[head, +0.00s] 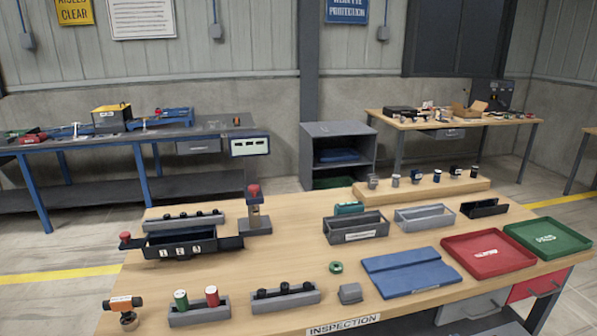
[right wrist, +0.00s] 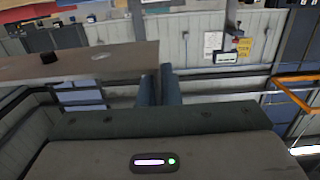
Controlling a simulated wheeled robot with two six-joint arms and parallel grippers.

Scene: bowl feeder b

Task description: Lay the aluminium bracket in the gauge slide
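A small grey block-like part (head: 350,293), which may be the aluminium bracket, lies on the wooden bench (head: 310,240) between the long grey holder and the blue mat. A dark fixture (head: 180,247) marked 1, 2, 3 stands at the left of the bench, with a red-knobbed post (head: 254,210) at its right end; I cannot tell for certain that it is the gauge slide. My right gripper (right wrist: 159,75) shows in the right wrist view, its fingers close together with nothing seen between them. My left gripper is not in view.
Grey holders with green, red and black cylinders (head: 198,311) line the front edge. A blue mat (head: 412,271), red tray (head: 487,254) and green tray (head: 547,239) fill the right side. Grey bins (head: 356,229) stand behind. The bench middle is fairly clear.

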